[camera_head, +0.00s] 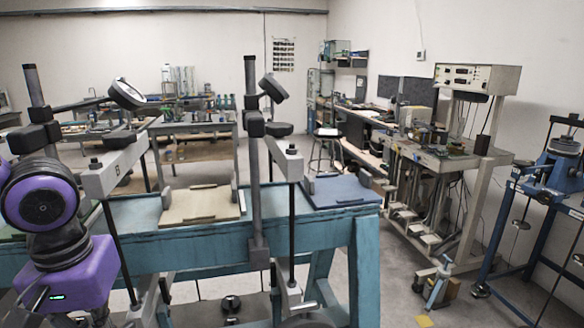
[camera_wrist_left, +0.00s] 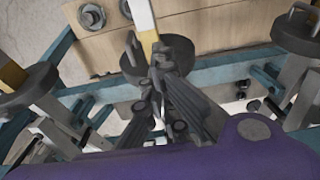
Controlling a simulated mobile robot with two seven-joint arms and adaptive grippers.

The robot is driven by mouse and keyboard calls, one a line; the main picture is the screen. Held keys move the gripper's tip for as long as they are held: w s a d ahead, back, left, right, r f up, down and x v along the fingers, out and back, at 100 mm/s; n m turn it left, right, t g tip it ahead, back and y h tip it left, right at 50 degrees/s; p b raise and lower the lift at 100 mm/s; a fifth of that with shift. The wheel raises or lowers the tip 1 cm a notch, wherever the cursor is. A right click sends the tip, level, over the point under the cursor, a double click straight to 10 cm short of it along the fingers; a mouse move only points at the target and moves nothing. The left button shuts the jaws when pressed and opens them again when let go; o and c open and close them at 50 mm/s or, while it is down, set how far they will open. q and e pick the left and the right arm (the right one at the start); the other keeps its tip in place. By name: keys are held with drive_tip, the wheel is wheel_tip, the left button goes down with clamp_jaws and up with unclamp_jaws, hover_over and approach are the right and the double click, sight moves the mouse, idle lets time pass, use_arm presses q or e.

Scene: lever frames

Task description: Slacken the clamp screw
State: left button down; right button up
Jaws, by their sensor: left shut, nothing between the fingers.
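My left arm's purple wrist shows at the lower left of the head view, and I cannot make out its fingertips there. In the left wrist view my left gripper (camera_wrist_left: 160,62) is shut and empty, in front of a dark round weight (camera_wrist_left: 180,56) on a yellow and white hanger. I cannot tell whether they touch. In the head view two lever frames stand at the teal bench (camera_head: 335,222). Dark clamp blocks (camera_head: 256,125) sit on their posts, with dark round knobs (camera_head: 278,129) beside them. I cannot tell which part is the clamp screw. My right gripper is not in view.
A beige tray (camera_head: 203,206) and a blue tray (camera_head: 341,191) lie on the bench. Dark rods (camera_head: 291,225) hang in front of it. More round weights (camera_wrist_left: 40,92) flank my gripper in the wrist view.

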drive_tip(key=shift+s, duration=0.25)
use_arm(q)
drive_tip(key=shift+d+f, duration=0.1)
drive_tip(key=shift+d, duration=0.1)
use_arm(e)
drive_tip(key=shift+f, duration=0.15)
use_arm(q)
drive_tip(key=shift+w+d+b, duration=0.15)
drive_tip(key=shift+d+b, duration=0.25)
drive_tip(key=shift+b, duration=0.05)
drive_tip(key=shift+d, duration=0.2)
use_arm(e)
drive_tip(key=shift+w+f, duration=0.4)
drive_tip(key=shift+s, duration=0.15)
use_arm(q)
drive_tip(key=shift+d, duration=0.1)
drive_tip(key=shift+s+d, duration=0.15)
drive_tip(key=shift+s, duration=0.1)
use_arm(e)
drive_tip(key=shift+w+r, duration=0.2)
use_arm(q)
wheel_tip(320, 180, up, 6)
drive_tip(key=w+p, duration=0.1)
drive_tip(key=shift+p, duration=0.35)
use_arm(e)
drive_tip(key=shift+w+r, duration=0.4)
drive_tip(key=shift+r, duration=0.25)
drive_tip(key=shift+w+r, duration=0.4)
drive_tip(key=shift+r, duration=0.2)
